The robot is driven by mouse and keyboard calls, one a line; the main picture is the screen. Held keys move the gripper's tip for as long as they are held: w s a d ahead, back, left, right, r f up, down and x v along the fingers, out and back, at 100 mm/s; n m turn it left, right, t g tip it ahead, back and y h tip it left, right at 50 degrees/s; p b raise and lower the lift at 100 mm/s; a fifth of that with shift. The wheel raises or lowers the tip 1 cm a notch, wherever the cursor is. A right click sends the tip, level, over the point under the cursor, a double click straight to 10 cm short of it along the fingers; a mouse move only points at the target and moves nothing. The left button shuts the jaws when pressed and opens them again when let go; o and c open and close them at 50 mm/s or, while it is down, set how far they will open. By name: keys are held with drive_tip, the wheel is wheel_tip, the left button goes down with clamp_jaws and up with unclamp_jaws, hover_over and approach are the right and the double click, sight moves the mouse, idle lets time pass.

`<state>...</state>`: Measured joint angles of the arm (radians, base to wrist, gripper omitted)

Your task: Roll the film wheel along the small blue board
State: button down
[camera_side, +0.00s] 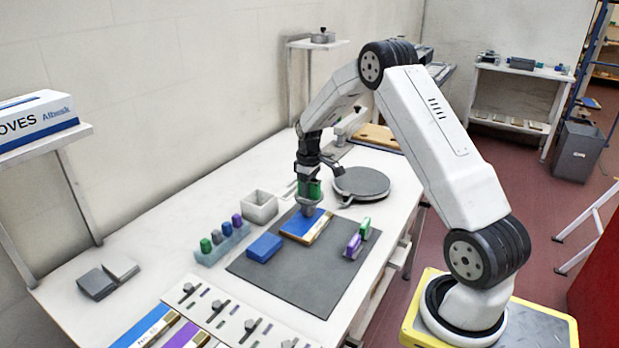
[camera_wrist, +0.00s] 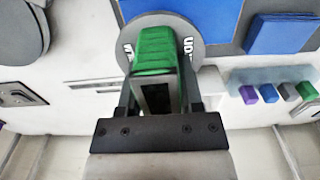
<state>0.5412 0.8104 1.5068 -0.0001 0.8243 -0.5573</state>
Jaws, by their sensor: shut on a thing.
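My gripper (camera_side: 308,178) is shut on the green handle (camera_wrist: 155,52) of the film wheel, a grey disc (camera_wrist: 187,30) with white lettering. In the side view the film wheel (camera_side: 308,208) hangs below my gripper at the back edge of the small blue board (camera_side: 300,225). I cannot tell whether the wheel touches the board. The board lies on a dark grey mat (camera_side: 310,290) and has a pale and tan edge strip. In the wrist view the board (camera_wrist: 215,12) shows behind the wheel, partly hidden by it.
A blue block (camera_side: 264,247) lies left of the board. A rack (camera_side: 223,246) of coloured pieces and a white bin (camera_side: 260,207) stand farther left. A round grey plate (camera_side: 361,183) is behind on the right. Purple (camera_side: 353,245) and green (camera_side: 365,229) pieces stand at the mat's right.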

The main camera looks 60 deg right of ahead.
sight(303, 201)
drive_tip(key=shift+a, duration=3.25)
